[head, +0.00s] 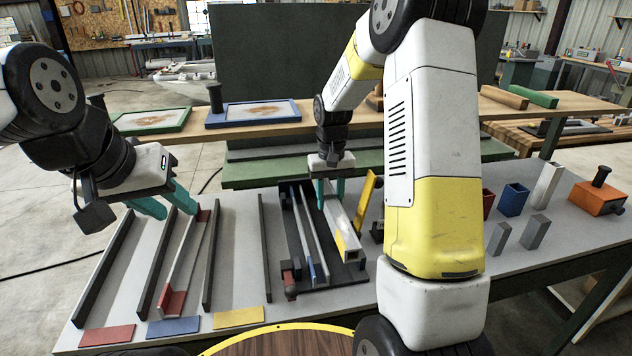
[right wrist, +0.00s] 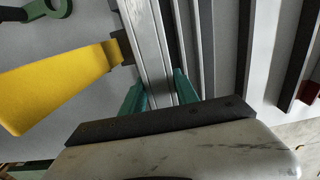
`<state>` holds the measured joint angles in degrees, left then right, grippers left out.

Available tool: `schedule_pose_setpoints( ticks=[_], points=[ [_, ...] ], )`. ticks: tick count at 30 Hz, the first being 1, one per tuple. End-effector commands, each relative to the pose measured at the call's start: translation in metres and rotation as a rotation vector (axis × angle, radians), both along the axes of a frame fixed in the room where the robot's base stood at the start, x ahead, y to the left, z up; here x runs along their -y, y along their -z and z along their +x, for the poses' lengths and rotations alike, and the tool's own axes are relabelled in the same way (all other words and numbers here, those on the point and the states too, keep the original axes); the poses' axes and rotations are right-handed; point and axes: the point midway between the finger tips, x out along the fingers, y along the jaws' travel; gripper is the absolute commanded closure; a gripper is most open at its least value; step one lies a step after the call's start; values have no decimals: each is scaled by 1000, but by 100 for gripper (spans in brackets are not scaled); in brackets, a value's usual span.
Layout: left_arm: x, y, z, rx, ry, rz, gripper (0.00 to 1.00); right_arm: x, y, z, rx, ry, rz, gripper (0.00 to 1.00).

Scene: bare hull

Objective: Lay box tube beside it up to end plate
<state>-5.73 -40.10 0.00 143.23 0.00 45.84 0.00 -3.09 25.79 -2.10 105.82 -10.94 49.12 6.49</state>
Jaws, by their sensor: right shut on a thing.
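A pale grey box tube (head: 335,220) with a hollow near end and yellow on its side stands over the right part of a dark base plate (head: 350,273). My right gripper (head: 331,196) is shut on it toward its far end; in the right wrist view the tube (right wrist: 150,45) runs between the teal fingers. A slim silver bar with a blue end (head: 312,240) lies to its left on the plate. Whether the tube touches the plate, and where its far end sits against an end plate, I cannot tell. My left gripper (head: 176,213) is open and empty above the dark rails at left.
Dark rails (head: 105,265) and a bar with red end blocks (head: 171,302) occupy the left table. Red, blue and yellow tiles lie in front. A yellow bracket (head: 366,200) stands close right of the tube.

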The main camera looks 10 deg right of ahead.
Motion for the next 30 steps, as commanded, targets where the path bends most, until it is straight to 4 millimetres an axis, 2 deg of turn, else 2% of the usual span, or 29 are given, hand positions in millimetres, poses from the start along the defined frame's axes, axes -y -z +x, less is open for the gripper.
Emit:
schedule_pose_setpoints(
  ticks=[8, 30],
  points=[
    [0, 0, 0, 0, 0, 0, 64, 0, 12, 0, -1, 0, 0, 100],
    [0, 0, 0, 0, 0, 0, 64, 0, 70, 0, -2, 1, 0, 100]
  ],
)
